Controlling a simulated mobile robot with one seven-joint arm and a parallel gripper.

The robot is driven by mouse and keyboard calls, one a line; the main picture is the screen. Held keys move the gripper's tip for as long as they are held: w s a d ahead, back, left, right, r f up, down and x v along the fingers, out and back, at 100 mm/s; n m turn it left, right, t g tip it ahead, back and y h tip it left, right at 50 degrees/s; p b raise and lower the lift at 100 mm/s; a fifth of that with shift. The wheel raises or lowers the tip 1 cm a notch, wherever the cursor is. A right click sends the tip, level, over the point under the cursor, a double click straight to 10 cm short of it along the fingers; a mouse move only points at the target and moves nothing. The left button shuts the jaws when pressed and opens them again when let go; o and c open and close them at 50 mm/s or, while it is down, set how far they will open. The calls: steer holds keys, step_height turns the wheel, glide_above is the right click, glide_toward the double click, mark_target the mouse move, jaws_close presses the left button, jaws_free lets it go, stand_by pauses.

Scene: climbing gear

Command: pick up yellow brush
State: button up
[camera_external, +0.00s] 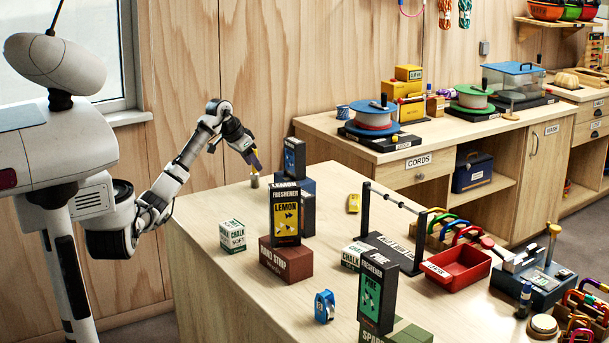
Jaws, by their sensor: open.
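My gripper (249,156) is at the far left part of the wooden table, pointing down and to the right. Its jaws are open. A small upright item (254,181) with a grey-green lower end stands directly under the fingertips; a yellowish part shows between or beside the fingers. It may be the yellow brush, but it is too small and too covered to be sure. Another upright item with a yellow top (554,232) stands at the dark block on the right.
Tall freshener boxes stand close by: a dark blue one (294,158) right beside my gripper and the black lemon one (285,213) nearer the camera. A chalk box (232,235) is at left. A black bar rack (393,230) and red tray (457,267) stand farther right. The table's left corner is clear.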

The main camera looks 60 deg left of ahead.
steer(key=shift+x, duration=1)
steer(key=shift+c, duration=0.2)
jaws_close()
steer(key=shift+r, duration=0.1)
